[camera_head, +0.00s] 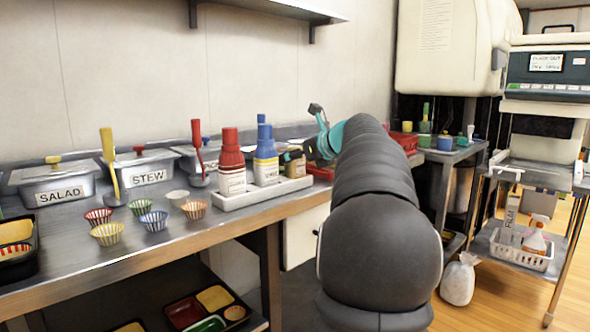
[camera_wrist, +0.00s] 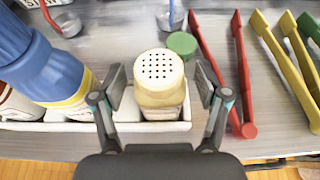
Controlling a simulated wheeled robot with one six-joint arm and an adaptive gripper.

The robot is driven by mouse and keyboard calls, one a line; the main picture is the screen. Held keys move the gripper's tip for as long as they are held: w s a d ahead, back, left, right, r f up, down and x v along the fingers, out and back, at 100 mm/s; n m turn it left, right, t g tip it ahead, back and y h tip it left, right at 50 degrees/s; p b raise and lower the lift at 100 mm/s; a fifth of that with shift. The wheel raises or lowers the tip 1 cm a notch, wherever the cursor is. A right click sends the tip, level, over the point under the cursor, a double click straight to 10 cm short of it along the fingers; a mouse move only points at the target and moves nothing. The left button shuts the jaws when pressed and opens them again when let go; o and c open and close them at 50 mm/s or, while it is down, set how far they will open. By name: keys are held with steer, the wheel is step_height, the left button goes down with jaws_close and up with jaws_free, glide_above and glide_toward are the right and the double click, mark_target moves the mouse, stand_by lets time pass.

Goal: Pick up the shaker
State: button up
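The shaker (camera_wrist: 160,92) has a cream lid with several holes and a tan body. In the wrist view it stands upright at the right end of a white tray (camera_wrist: 90,127). My gripper (camera_wrist: 160,87) is open, with one finger on each side of the shaker. A gap shows between each finger and the shaker, so I see no contact. In the head view the shaker (camera_head: 294,163) stands beside the blue and red bottles, and my gripper is largely hidden behind my arm.
A blue bottle (camera_wrist: 45,65) leans into view left of the shaker. A small green-topped item (camera_wrist: 182,44) stands behind it. Red tongs (camera_wrist: 240,80) and yellow tongs (camera_wrist: 285,70) lie to the right. In the head view, several small striped cups (camera_head: 107,234) and lidded bins (camera_head: 150,172) stand left.

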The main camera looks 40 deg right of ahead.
steer(key=c, duration=1)
steer(key=shift+r, duration=0.55)
step_height(320, 180, up, 4)
steer(key=shift+f+p, duration=0.2)
steer(key=shift+p, duration=0.75)
steer(key=s+d+r+p, duration=0.1)
steer(key=s+d+r, duration=0.1)
steer(key=d, duration=0.1)
steer(key=s+d+r+p, duration=0.1)
steer(key=s+d+r, duration=0.1)
steer(key=s+d, duration=0.1)
steer(key=s+d+r+p, duration=0.1)
steer(key=s+d+r, duration=0.1)
steer(key=shift+s+d+r, duration=0.2)
steer(key=shift+s+d, duration=0.2)
steer(key=o, duration=0.7)
steer(key=shift+c, duration=0.6)
